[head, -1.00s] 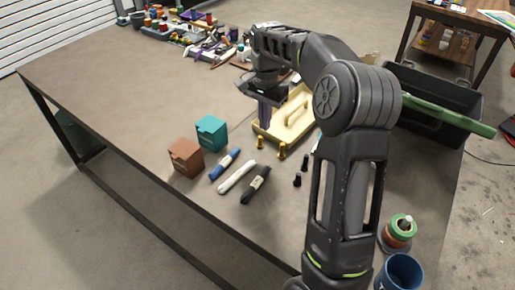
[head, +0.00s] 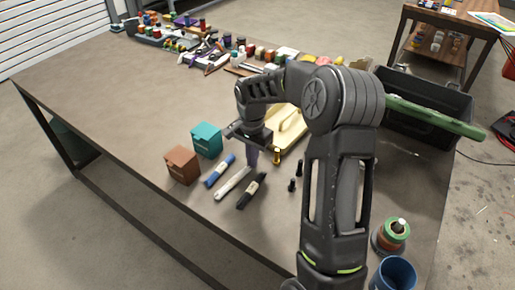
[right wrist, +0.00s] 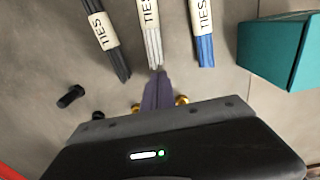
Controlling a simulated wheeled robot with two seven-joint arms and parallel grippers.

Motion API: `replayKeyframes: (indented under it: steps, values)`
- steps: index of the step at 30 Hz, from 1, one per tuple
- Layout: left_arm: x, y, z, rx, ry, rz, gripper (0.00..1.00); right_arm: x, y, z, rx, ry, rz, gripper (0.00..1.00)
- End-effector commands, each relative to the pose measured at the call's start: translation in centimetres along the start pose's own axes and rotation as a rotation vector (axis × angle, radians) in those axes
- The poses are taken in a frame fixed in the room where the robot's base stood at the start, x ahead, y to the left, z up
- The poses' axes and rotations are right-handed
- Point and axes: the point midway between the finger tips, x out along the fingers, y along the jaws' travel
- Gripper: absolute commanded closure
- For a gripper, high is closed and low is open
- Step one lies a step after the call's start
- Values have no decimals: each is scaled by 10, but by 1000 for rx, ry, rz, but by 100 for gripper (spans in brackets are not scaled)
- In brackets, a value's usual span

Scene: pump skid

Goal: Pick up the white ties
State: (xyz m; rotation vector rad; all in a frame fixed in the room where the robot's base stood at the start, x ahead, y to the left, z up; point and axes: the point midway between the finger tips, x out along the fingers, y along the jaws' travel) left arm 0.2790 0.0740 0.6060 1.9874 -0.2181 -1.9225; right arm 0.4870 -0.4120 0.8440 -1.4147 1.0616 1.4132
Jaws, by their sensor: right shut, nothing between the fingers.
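The white ties (head: 233,183) are a slim bundle lying on the table between the blue ties (head: 220,171) and the black ties (head: 251,190). In the right wrist view, the white bundle (right wrist: 153,42) has a pale "TIES" label, with the black bundle (right wrist: 107,42) left and the blue bundle (right wrist: 202,35) right. My right gripper (head: 251,158) points down by the far end of the white ties. Its purple fingers (right wrist: 158,88) are together and empty, and their tips overlap the white bundle's end in view. Contact cannot be told. My left gripper is not in view.
A teal box (head: 206,140) and a brown box (head: 182,165) stand left of the ties. A dark bin (head: 440,105) and blue cup (head: 395,274) are further right.

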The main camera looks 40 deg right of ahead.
Motion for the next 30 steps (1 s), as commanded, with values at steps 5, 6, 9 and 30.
replayKeyframes:
  steps: [5, 6, 9, 30]
  values:
    - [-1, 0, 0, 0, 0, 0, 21, 0, 0, 5, 1, 0, 0, 100]
    - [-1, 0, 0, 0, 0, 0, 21, 0, 0, 5, 1, 0, 0, 100]
    - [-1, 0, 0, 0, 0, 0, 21, 0, 0, 5, 1, 0, 0, 100]
    - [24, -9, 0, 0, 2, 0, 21, 1, 0, 118, -3, 1, -1, 100]
